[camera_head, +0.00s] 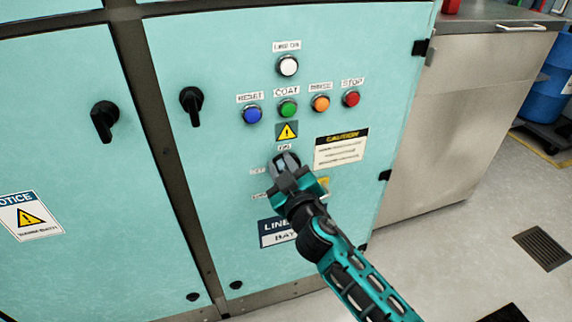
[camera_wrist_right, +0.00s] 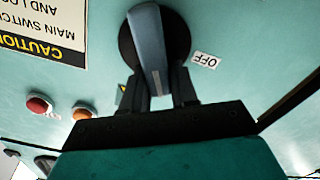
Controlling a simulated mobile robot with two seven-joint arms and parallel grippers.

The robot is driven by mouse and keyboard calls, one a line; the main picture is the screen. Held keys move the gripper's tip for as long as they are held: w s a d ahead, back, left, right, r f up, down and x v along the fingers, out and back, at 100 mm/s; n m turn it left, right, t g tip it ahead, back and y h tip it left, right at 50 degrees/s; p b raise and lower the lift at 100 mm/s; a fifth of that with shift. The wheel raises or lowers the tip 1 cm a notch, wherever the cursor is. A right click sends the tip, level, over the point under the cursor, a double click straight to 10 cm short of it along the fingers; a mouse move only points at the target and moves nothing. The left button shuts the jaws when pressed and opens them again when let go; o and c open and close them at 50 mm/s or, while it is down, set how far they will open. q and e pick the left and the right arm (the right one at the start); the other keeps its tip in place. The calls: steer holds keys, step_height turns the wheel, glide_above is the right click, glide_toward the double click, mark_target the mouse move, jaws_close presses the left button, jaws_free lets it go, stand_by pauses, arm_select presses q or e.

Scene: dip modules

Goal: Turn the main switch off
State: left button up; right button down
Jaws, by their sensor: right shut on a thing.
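The main switch (camera_head: 283,160) is on the teal cabinet door, below the yellow warning triangle and left of the caution label. In the right wrist view, which is upside down, it is a grey handle (camera_wrist_right: 149,45) on a round black base. An OFF label (camera_wrist_right: 205,60) sits beside the base. An ON label (camera_head: 285,147) is above the switch in the head view. The handle stands roughly upright, slightly tilted, towards ON rather than OFF. My right gripper (camera_head: 287,172) is shut on the handle, its two dark fingers (camera_wrist_right: 163,85) on either side. My left gripper is out of view.
Blue, green, orange and red buttons (camera_head: 351,99) and a white lamp (camera_head: 288,66) are above the switch. Black door handles (camera_head: 104,120) (camera_head: 191,104) stick out to the left. A grey counter (camera_head: 475,110) and a blue barrel (camera_head: 548,90) stand at right. The floor is open.

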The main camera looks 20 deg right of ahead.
steer(key=f+n, duration=0.1)
steer(key=n, duration=0.3)
steer(key=a+n, duration=0.1)
steer(key=n, duration=0.3)
steer(key=f+n, duration=0.1)
steer(key=n, duration=0.2)
steer(key=shift+a+f+n+b, duration=0.25)
steer(key=shift+f+n+b, duration=0.05)
steer(key=shift+f+n, duration=0.1)
stand_by(0.3)
steer(key=c, duration=1)
jaws_free()
steer(key=shift+o, duration=0.2)
steer(key=shift+s, duration=0.15)
